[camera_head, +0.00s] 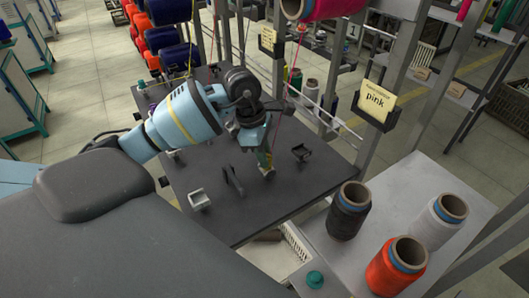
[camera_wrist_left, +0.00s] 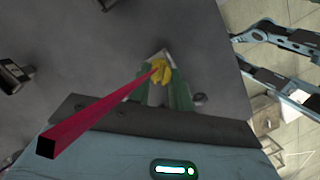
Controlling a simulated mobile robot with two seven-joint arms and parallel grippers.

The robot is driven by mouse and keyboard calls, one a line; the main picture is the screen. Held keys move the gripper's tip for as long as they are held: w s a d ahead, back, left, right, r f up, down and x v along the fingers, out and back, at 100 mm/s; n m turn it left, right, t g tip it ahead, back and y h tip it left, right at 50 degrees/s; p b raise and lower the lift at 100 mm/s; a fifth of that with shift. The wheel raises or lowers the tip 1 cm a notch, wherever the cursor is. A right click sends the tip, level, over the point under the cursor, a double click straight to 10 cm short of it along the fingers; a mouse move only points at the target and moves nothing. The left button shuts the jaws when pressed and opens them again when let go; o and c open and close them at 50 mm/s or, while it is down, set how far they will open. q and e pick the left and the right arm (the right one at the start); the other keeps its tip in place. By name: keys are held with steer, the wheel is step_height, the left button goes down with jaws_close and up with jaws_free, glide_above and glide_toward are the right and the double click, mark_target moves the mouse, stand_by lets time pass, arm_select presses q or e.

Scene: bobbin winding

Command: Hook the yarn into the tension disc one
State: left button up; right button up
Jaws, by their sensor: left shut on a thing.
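My left gripper (camera_head: 266,162) is low over the dark work table and shut. In the left wrist view its green fingers (camera_wrist_left: 178,92) meet around a small yellow piece (camera_wrist_left: 160,72). The pink-red yarn (camera_wrist_left: 105,106) runs to the fingertips and ends there in view, held by them. In the head view the yarn (camera_head: 291,72) hangs from a pink spool (camera_head: 335,9) at the top. Small dark brackets (camera_head: 233,180) (camera_head: 301,152) stand on the table on either side of the gripper. I cannot tell which part is tension disc one. My right gripper is out of view.
A pale bracket (camera_head: 200,199) sits near the table's (camera_head: 270,211) front left. Black (camera_head: 349,211), orange (camera_head: 397,266) and white (camera_head: 440,222) yarn cones stand on a grey side table at right. A "pink" sign (camera_head: 377,102) hangs on the rack post.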

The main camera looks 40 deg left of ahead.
arm_select(q)
steer(key=shift+s, duration=0.1)
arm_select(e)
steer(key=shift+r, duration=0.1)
arm_select(q)
steer(key=shift+s+a+r+p, duration=0.1)
steer(key=shift+s+a+p, duration=0.15)
steer(key=shift+s, duration=0.5)
steer(key=shift+s+a+r+p, duration=0.15)
steer(key=shift+s+a, duration=0.25)
steer(key=shift+s, duration=0.35)
steer(key=shift+s+a+f+p, duration=0.1)
steer(key=shift+s+a+p, duration=0.15)
steer(key=shift+s, duration=0.5)
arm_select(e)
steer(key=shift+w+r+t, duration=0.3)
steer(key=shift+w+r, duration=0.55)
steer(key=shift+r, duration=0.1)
arm_select(q)
steer(key=shift+s+d+p+v, duration=0.15)
steer(key=shift+p+v, duration=0.3)
steer(key=shift+v, duration=0.75)
steer(key=shift+s+d+p+v, duration=0.15)
steer(key=shift+p+v, duration=0.3)
steer(key=shift+v, duration=0.75)
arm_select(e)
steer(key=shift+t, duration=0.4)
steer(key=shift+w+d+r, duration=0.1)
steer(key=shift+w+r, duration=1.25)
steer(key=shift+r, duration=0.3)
